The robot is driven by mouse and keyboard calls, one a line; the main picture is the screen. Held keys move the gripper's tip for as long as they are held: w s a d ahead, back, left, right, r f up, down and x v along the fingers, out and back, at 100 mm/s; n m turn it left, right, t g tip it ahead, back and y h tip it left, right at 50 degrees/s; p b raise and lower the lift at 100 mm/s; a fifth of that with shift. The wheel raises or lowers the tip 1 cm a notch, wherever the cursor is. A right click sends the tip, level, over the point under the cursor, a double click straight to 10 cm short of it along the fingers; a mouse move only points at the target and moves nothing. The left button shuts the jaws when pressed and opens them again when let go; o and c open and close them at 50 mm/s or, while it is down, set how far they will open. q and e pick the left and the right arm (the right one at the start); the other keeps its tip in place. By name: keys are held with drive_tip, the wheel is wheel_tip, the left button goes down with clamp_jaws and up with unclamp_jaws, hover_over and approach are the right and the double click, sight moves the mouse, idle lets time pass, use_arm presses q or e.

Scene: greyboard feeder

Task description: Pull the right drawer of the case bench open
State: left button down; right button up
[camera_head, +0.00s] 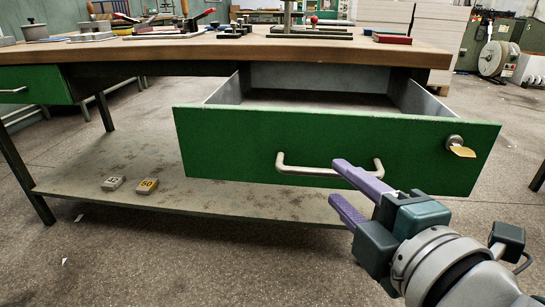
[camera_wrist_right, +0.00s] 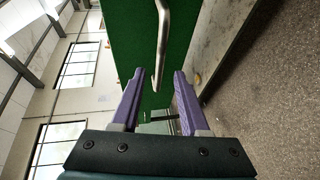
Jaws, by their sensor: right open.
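The right drawer (camera_head: 330,140) of the case bench has a green front and stands pulled well out, with its grey inside showing. Its metal bar handle (camera_head: 325,169) runs across the front. A lock with a yellow tag (camera_head: 461,152) sits at the front's right. My right gripper (camera_head: 345,188) is open, with purple fingers just in front of the handle's right end. In the right wrist view the handle (camera_wrist_right: 160,45) shows ahead, between the lines of the fingers (camera_wrist_right: 158,98), and nothing is held. My left gripper is not in view.
The wooden bench top (camera_head: 240,50) carries clamps, tools and small boxes. A green left drawer (camera_head: 30,86) is at the far left.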

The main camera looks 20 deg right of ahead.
drive_tip(key=v, duration=0.4)
drive_tip(key=shift+s, duration=0.4)
drive_tip(key=s+d+r+m+g+h+p, duration=0.2)
drive_tip(key=r+m+g+p, duration=0.5)
drive_tip(key=r+p, duration=1.15)
drive_tip(key=s+a+r+m+g+y+p, duration=0.25)
drive_tip(key=s+r+p, duration=0.25)
drive_tip(key=r+p, duration=0.5)
drive_tip(key=s+a+r+m+g+y+p, duration=0.2)
drive_tip(key=s+r+m+g+p, duration=0.25)
drive_tip(key=p, duration=0.95)
wheel_tip(320, 180, up, 37)
drive_tip(key=s+t+p, duration=0.1)
drive_tip(key=t+p, duration=0.1)
drive_tip(key=p, duration=3.3)
drive_tip(key=shift+n, duration=0.3)
